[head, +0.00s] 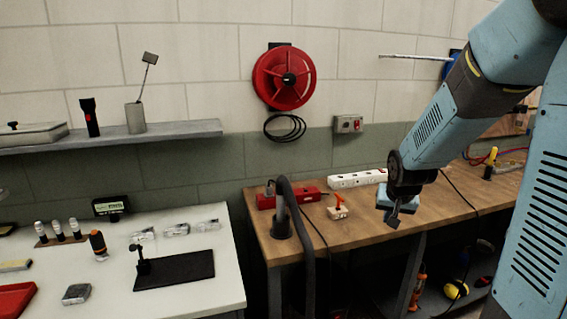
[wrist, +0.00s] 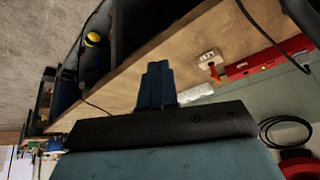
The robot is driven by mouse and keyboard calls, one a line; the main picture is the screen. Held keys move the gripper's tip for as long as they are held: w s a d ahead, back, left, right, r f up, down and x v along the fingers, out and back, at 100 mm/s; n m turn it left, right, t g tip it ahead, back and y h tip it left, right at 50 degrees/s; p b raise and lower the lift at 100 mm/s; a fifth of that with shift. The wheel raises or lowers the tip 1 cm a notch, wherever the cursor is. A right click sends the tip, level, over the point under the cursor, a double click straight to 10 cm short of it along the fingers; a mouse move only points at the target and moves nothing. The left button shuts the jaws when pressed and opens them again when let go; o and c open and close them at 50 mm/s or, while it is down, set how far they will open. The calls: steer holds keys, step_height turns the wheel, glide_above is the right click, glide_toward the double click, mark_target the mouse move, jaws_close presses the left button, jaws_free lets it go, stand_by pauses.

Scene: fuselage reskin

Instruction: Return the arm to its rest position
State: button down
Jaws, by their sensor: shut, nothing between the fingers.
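My blue arm comes in from the right in the head view and bends down over the wooden workbench (head: 352,233). My gripper (head: 394,219) hangs at its end, above the front part of the bench, and is shut with nothing held. The wrist view shows the shut fingers (wrist: 157,68) side by side, pointing at the bench top. The fingers look clear of the surface, though the exact height is hard to tell.
A dark hose (head: 307,225) rises at the bench's left end. A white table (head: 190,300) stands further left.

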steer(key=s+a+r+n, duration=0.1)
steer(key=s+r, duration=0.3)
steer(key=s, duration=0.4)
steer(key=s+a+r+n, duration=0.1)
steer(key=s+a+r, duration=0.1)
steer(key=s+r, duration=0.3)
steer(key=s+a+r+n+y, duration=0.1)
steer(key=s+r, duration=0.4)
steer(key=s, duration=0.5)
steer(key=shift+s+a, duration=0.35)
steer(key=shift+a, duration=0.15)
